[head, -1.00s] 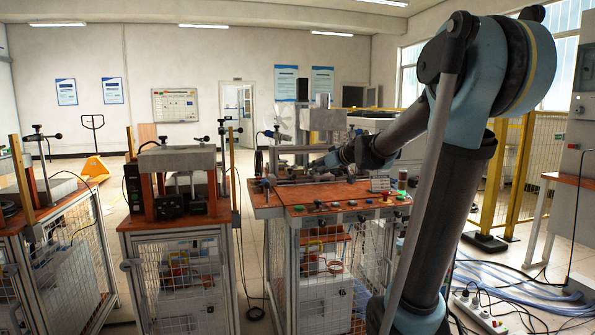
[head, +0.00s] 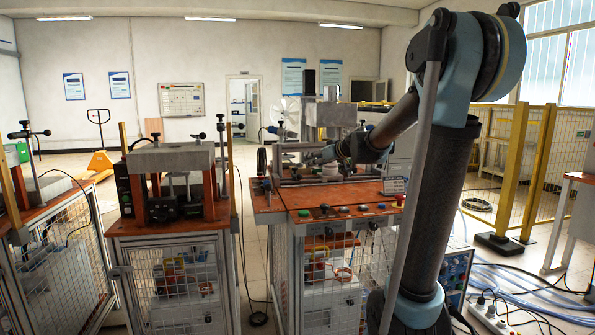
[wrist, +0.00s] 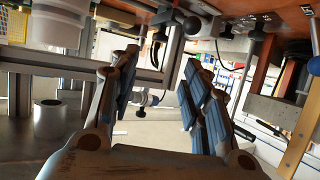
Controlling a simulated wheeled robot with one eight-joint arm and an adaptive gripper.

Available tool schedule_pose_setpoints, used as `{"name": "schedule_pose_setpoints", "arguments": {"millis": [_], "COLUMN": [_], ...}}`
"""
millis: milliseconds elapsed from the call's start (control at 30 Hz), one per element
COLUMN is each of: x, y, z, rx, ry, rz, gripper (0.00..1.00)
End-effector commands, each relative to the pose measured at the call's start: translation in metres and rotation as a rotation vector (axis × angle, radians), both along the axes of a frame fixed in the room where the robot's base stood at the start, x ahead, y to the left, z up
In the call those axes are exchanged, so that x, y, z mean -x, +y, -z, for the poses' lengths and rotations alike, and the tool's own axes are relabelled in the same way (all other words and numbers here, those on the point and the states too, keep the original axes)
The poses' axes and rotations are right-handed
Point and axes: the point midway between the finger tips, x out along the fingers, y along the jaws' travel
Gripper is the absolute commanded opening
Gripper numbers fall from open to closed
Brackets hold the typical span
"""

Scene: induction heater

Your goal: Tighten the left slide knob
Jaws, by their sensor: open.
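The induction heater bench with its orange top (head: 340,203) stands in the middle of the head view. Small dark knob-like parts (head: 267,184) sit at its left end; I cannot tell for sure which is the left slide knob. My gripper (head: 318,157) is over the back part of the bench, right of these parts, and small in this view. In the wrist view my gripper (wrist: 160,88) is open, with two padded fingers wide apart and nothing between them. A black knob-like part (wrist: 188,24) on a stem shows above and beyond the fingers.
A grey metal frame (wrist: 20,62) and a pale cylinder (wrist: 52,120) are close to the left finger in the wrist view. Another bench with a grey block (head: 170,157) stands to the left in the head view. Cables (head: 500,260) lie on the floor at right.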

Motion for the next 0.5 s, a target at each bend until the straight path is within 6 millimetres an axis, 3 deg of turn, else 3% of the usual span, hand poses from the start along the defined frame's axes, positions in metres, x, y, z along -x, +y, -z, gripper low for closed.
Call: {"name": "schedule_pose_setpoints", "arguments": {"millis": [500], "x": [-0.051], "y": [0.038], "z": [0.027], "rx": [0.001], "ry": [0.000], "rz": [0.002], "gripper": [0.43]}}
